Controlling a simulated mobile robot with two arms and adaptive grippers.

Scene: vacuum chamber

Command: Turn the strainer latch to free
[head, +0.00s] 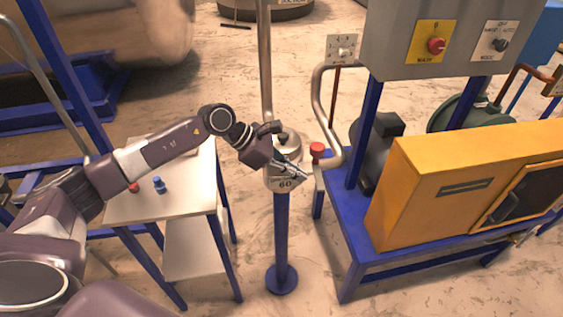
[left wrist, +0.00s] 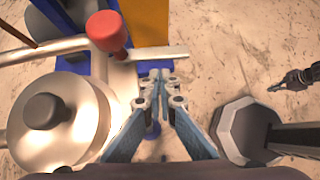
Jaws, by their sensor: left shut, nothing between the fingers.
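The steel strainer pot (head: 270,172), on a blue post with a "60" plate, is partly hidden by my left gripper (head: 303,174) in the head view. The left wrist view shows its round lid (left wrist: 88,105) with a black knob (left wrist: 45,111). A red knob (head: 317,149) stands on the pipework to its right; in the left wrist view this red knob (left wrist: 106,32) has a flat metal bar beside it. My left gripper is shut and empty, its tips (left wrist: 160,76) close beside the bar; contact is unclear. I cannot make out which part is the latch. My right gripper (left wrist: 272,88) appears small at the right edge.
A white-topped table (head: 190,190) with small red and blue parts stands left of the post. A blue frame (head: 350,240) with a yellow housing (head: 415,200) and a grey control box (head: 400,40) blocks the right. Pipes rise behind the strainer.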

